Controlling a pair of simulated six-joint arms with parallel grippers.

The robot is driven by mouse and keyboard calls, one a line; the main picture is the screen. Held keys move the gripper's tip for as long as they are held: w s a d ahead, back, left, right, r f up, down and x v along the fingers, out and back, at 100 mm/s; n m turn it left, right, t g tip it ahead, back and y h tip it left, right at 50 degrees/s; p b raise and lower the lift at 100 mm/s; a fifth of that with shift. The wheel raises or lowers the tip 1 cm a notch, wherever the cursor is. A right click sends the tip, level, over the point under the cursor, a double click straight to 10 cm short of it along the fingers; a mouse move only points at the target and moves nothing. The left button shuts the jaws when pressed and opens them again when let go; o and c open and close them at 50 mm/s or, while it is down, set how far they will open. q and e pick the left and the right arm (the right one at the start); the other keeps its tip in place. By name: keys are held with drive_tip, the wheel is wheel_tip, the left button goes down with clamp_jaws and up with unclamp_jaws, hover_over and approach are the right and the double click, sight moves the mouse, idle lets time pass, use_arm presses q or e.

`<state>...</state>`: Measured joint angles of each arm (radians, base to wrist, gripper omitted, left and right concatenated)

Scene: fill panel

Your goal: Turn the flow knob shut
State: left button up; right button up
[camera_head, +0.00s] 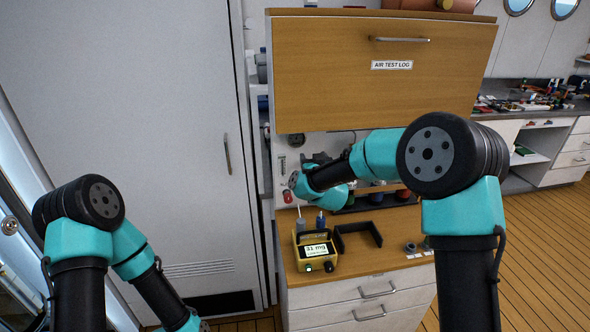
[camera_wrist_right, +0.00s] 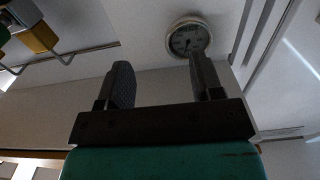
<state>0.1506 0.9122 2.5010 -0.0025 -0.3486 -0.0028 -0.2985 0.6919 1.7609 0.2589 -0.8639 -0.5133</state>
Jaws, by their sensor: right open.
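My right gripper (camera_wrist_right: 160,68) is open in the wrist view, with nothing between its two dark fingers. A small dark gauge (camera_head: 296,140) is on the panel. I cannot make out the flow knob in either view. My left arm hangs low at the left, its gripper out of frame.
A wooden cabinet (camera_head: 388,85) labelled AIR TEST LOG overhangs the panel. On the counter stand a yellow meter (camera_head: 316,249) reading about 31 mg and a black bracket (camera_head: 357,240). A grey door (camera_head: 130,130) fills the left. Wooden floor is clear at right.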

drive_tip(key=shift+d+f, duration=0.1)
drive_tip(key=shift+d, duration=0.05)
wheel_tip(320, 180, down, 8)
drive_tip(key=shift+w+a, duration=0.2)
drive_tip(key=shift+w, duration=1.65)
drive_tip(key=shift+w+a, duration=0.2)
drive_tip(key=shift+w, duration=1.65)
drive_tip(key=c, duration=0.9)
